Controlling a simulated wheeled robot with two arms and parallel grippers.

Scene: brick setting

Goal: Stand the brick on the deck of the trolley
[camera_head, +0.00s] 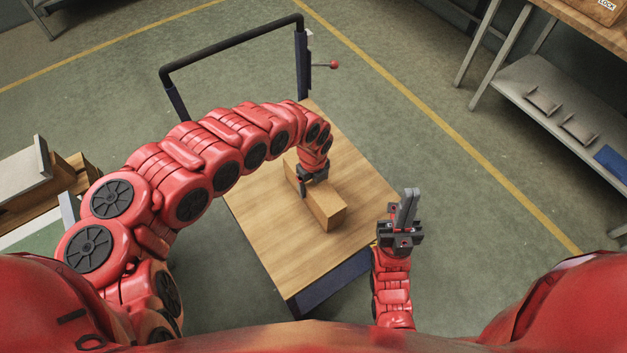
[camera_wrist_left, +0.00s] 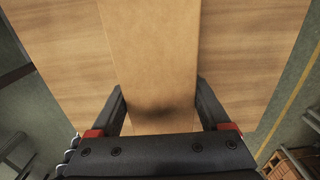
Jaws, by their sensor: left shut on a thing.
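The brick (camera_head: 322,207) is a long tan block over the wooden deck (camera_head: 262,228) of the trolley, with its long side roughly level. I cannot tell whether its underside touches the deck. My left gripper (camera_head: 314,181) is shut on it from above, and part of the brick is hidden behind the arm. In the left wrist view the brick (camera_wrist_left: 152,50) runs between the two fingers of my left gripper (camera_wrist_left: 162,105), with the deck (camera_wrist_left: 240,50) showing on both sides. My right gripper (camera_head: 410,200) is off the deck's right edge, empty, its fingers together.
The trolley's black push handle (camera_head: 232,48) stands at the far end, with a red-knobbed lever (camera_head: 333,65) beside it. A metal shelf (camera_head: 560,110) with a wooden top is at the upper right. A bench (camera_head: 30,190) stands at the left. The deck's near part is clear.

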